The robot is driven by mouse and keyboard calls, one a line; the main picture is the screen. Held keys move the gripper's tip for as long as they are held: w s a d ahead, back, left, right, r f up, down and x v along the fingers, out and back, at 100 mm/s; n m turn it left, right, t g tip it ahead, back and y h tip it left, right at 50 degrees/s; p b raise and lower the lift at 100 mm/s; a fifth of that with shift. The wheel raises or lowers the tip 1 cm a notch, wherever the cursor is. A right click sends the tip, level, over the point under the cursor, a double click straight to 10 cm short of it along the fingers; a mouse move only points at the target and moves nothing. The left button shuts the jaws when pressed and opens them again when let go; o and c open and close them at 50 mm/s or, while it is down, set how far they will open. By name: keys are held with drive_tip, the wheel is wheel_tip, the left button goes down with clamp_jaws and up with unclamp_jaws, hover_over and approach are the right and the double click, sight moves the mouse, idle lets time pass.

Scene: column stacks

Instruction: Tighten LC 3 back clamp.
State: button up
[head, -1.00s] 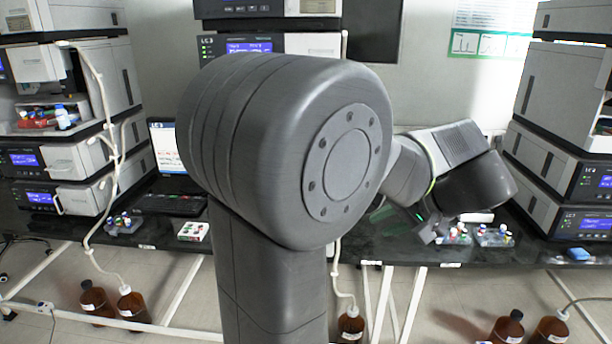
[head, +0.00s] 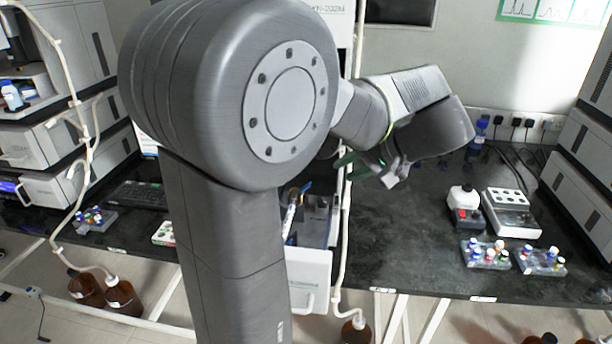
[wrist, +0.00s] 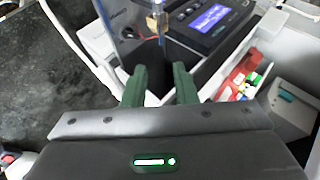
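My gripper (head: 362,163) is at the right of LC 3's position in the head view, above the bench. In the wrist view its two green fingers (wrist: 160,80) are apart with nothing held between them. Beyond them is a clear panel (wrist: 122,22) with a brass-coloured fitting (wrist: 157,22) and a dark round shape. A module with a blue display (wrist: 218,20) lies just past it. In the head view an open white drawer (head: 308,275) holds slim parts, one with a blue end. Most of the LC 3 stack is behind my arm. I cannot make out the back clamp clearly.
A white tube (head: 343,250) hangs beside the drawer. The dark bench (head: 410,240) is clear right of it. Vial racks (head: 487,254) and a small mixer (head: 465,203) stand farther right. The wrist view shows a tray with coloured caps (wrist: 238,85).

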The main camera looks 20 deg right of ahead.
sight(310, 186)
drive_tip(key=p+x, duration=0.1)
drive_tip(key=x, duration=1.2)
drive_tip(key=shift+a, duration=0.15)
clamp_jaws()
